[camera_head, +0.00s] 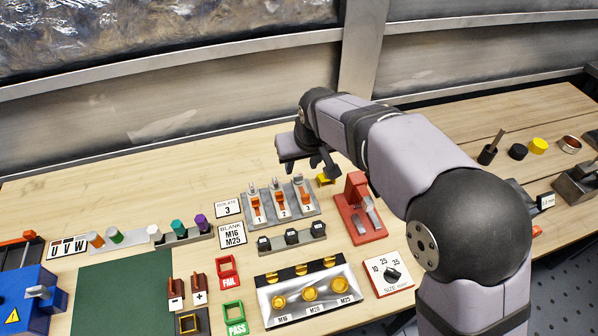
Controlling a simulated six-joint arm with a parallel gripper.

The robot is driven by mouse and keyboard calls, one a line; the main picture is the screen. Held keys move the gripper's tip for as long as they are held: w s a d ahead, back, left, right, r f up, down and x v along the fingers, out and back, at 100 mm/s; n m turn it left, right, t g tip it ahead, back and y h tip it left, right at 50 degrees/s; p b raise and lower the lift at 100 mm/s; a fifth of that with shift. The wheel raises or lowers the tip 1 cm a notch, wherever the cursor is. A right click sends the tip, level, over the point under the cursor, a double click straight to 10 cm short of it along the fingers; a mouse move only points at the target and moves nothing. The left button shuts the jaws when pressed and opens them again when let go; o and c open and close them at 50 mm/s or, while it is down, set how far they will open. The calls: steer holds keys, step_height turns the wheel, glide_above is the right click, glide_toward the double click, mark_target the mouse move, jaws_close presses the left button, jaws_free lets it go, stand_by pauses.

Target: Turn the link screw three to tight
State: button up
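A grey block (263,221) near the middle of the bench bears three orange-and-silver link pieces over labels 1, 2 and 3. The piece at label 3 (305,197) is the rightmost, with a silver top; I cannot tell its screw's setting. My gripper (328,172) hangs above and behind the right end of this block, fingers pointing down, close to a small yellow piece (324,180). It appears apart from the link piece. The finger gap is too small and dark to judge, and I see nothing clearly held.
A red clamp-like tool (352,222) stands just right of the block. A rail with black pieces (291,237) lies in front, and a card reading "ISOLATE 3" (228,208) lies left. A tray (342,312) and size dial (391,274) are nearer.

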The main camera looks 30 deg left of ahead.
mark_target(298, 175)
steer(key=shift+p+x, duration=0.8)
steer(key=shift+x, duration=2.6)
jaws_close()
